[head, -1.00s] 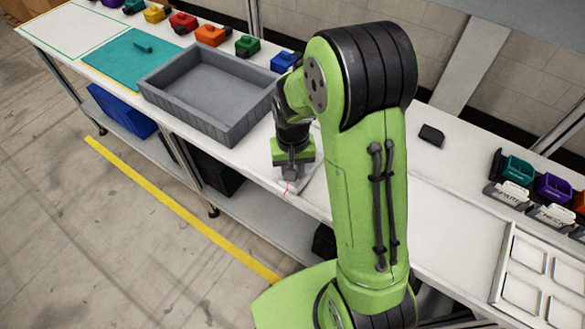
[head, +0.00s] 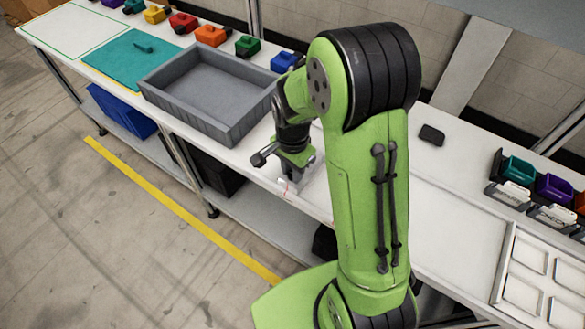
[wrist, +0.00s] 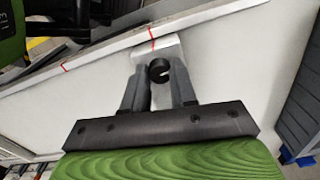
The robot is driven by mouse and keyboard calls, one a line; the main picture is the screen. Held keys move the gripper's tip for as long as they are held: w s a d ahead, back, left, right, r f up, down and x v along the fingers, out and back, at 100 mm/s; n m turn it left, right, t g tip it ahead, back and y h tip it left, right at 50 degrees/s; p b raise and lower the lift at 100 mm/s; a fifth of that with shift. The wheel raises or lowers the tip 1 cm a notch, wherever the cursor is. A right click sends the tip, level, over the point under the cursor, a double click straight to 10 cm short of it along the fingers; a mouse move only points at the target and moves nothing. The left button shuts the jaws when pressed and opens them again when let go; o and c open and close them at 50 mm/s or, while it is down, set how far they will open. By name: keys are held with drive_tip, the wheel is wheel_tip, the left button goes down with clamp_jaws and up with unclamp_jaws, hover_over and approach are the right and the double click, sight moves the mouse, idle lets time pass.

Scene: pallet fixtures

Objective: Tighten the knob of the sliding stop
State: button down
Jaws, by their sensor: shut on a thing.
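In the wrist view, a small round black knob (wrist: 159,70) with a notch sits on the pale metal sliding stop (wrist: 145,50). The two dark fingers of my gripper (wrist: 159,82) stand on either side of the knob and are shut on it. In the head view my gripper (head: 292,172) points down at the front edge of the white bench, over the stop (head: 286,186). The knob is hidden there by the gripper. A thin red line shows at the stop in both views, and another red mark (wrist: 65,66) lies farther left along the pale rail in the wrist view.
A grey open tray (head: 205,95) stands left of my gripper. A small black block (head: 431,134) lies on the bench to the right of my arm. Coloured bins line the back, and a white compartment tray (head: 512,285) is at the right. The floor in front is clear.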

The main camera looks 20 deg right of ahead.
drive_tip(key=shift+m, duration=0.6)
drive_tip(key=c, duration=0.9)
unclamp_jaws()
wheel_tip(320, 180, up, 16)
drive_tip(key=p, duration=0.4)
drive_tip(key=shift+f, duration=0.1)
